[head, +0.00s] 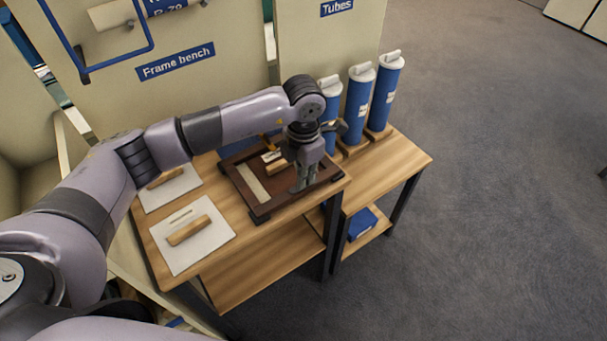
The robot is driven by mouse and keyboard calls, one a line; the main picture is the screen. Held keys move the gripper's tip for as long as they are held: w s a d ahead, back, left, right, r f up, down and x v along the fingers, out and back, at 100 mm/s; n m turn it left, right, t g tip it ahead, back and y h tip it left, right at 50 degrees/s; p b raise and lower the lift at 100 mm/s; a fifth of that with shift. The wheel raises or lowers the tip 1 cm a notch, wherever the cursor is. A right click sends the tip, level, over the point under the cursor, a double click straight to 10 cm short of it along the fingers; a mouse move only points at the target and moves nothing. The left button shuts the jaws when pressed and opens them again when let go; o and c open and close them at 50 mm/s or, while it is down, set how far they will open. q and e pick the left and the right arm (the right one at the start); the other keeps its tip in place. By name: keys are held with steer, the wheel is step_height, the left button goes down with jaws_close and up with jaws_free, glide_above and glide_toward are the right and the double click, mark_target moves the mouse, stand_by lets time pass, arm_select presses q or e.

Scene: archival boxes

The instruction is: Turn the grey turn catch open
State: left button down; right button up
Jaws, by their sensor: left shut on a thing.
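A dark brown wooden frame (262,212) lies flat on the bench under the "Frame bench" sign. My left arm reaches in from the left, and its gripper (299,187) points down at the right part of the frame, with its fingers close together. What it grips is small and hidden by the fingers; the grey turn catch cannot be made out separately. A small wooden block and a white label (271,156) show inside the frame, left of the gripper. My right gripper is not in view.
Three blue tubes with white caps (358,98) stand behind and right of the gripper on the neighbouring table. Two white sheets with wooden pieces (208,250) lie left of the frame. A blue box (362,222) is on the lower shelf. Open floor (490,190) lies to the right.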

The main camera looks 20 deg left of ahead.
arm_select(q)
steer(key=c, duration=1.8)
jaws_free()
steer(key=shift+o, duration=0.2)
step_height(320, 180, up, 12)
